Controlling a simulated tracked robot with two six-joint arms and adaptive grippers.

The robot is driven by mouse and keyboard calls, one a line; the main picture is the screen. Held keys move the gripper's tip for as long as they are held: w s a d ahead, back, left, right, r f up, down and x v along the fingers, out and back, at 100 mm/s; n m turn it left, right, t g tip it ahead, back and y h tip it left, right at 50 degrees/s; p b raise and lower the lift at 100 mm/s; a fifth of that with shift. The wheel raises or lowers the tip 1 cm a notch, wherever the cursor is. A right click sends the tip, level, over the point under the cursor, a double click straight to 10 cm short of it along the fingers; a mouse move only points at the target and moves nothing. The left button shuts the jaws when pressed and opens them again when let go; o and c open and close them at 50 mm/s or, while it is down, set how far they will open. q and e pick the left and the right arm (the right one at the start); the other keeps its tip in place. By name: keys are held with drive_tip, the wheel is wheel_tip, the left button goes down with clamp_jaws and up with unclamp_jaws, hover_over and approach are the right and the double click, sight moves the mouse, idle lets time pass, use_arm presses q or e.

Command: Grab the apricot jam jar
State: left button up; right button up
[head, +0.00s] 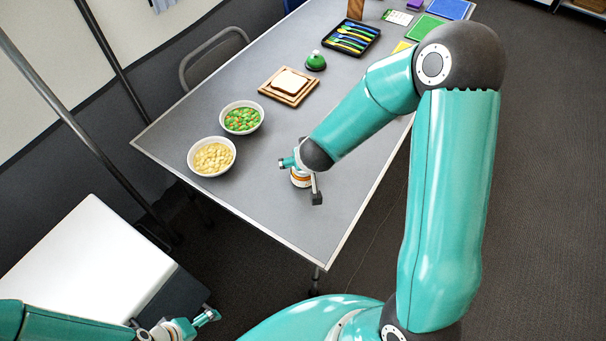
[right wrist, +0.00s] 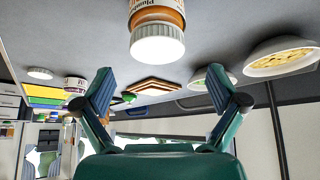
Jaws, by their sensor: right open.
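A jar (right wrist: 158,40) with a white lid, an orange band and a partly cut-off white label shows upside down at the top of the right wrist view. In the head view the same jar (head: 300,181) stands on the grey table, mostly hidden behind my right gripper (head: 302,180). In the right wrist view the right gripper (right wrist: 162,92) has its fingers spread wide, with nothing between them; the jar appears beyond the fingertips, centred on the gap. My left gripper (head: 207,318) is low at the bottom left, off the table; its finger gap is unclear.
A bowl of pale yellow pieces (head: 212,157) and a bowl of green and orange vegetables (head: 241,119) stand left of the jar. Farther back are bread on a wooden board (head: 289,84), a green bell-like object (head: 315,61) and a cutlery tray (head: 351,38). The near table corner is clear.

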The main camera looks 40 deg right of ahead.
drive_tip(key=x, duration=0.2)
drive_tip(key=b+x, duration=0.1)
drive_tip(key=x, duration=0.1)
drive_tip(key=shift+s+d+f, duration=0.1)
drive_tip(key=shift+s+f, duration=0.15)
drive_tip(key=shift+f, duration=0.15)
drive_tip(key=shift+w+d+f, duration=0.1)
drive_tip(key=shift+w+f, duration=0.15)
drive_tip(key=c, duration=1.5)
drive_tip(key=shift+r, duration=0.1)
